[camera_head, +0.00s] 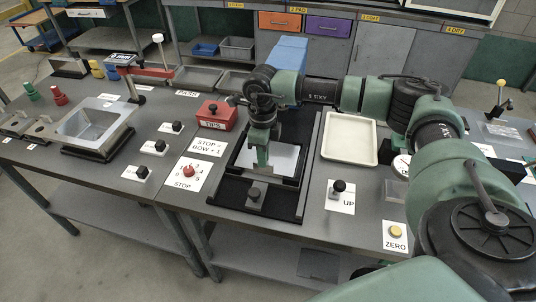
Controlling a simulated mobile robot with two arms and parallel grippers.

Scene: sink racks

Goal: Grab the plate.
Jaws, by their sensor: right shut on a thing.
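A pale, flat plate (285,160) lies in a black frame-like fixture (245,207) on the grey bench, in the middle of the head view. My right gripper (262,164) points down at the left part of the plate and is shut on it. The wrist and fingers hide part of the plate, and the exact contact is too small to make out. My left gripper is not in view.
A cream tray (350,138), empty, lies right of the fixture. A red box marked TIPS (215,115) stands to its left. Black knobs, a red STOP knob (189,170) and a yellow ZERO button (396,231) stand on the bench. A metal basin (97,125) is further left.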

